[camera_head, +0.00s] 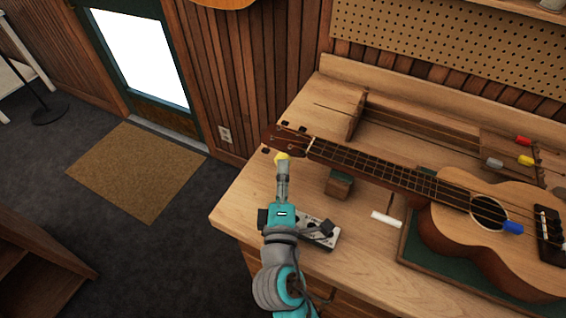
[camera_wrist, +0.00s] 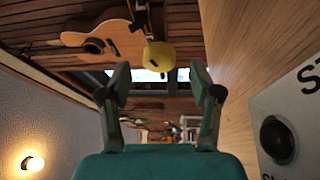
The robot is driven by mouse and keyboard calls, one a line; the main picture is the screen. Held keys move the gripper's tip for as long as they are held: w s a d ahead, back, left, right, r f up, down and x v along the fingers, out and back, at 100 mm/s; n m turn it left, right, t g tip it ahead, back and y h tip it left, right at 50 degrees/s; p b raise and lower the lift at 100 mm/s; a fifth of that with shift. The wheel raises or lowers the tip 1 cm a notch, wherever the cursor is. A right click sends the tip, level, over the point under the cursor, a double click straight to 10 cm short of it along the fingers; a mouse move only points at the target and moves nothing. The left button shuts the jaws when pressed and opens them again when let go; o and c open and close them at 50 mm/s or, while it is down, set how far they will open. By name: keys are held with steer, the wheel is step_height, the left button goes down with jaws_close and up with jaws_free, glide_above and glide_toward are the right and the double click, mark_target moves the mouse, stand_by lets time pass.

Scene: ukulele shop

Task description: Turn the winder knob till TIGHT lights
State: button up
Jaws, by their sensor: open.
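The yellow winder knob (camera_head: 282,157) is beside the headstock of the ukulele (camera_head: 465,195), which lies on the workbench. My gripper (camera_head: 283,168) points at the knob from the near side. In the wrist view the knob (camera_wrist: 158,56) appears ahead, centred between the spread fingers of my gripper (camera_wrist: 160,72). The fingers are open and hold nothing. I cannot tell exactly how far the knob lies beyond the fingertips. No lit TIGHT sign can be made out.
A pale metal plate (camera_head: 320,238) with a dark button lies on the workbench (camera_head: 240,208), partly behind my arm; the button (camera_wrist: 277,139) also shows in the wrist view. A small block (camera_head: 340,185) and a white stick (camera_head: 385,219) lie nearby. Floor left of the bench is open.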

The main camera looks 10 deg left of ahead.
steer(key=s, duration=0.7)
steer(key=shift+s+d+f, duration=0.25)
steer(key=shift+s+d, duration=0.05)
steer(key=shift+d, duration=0.05)
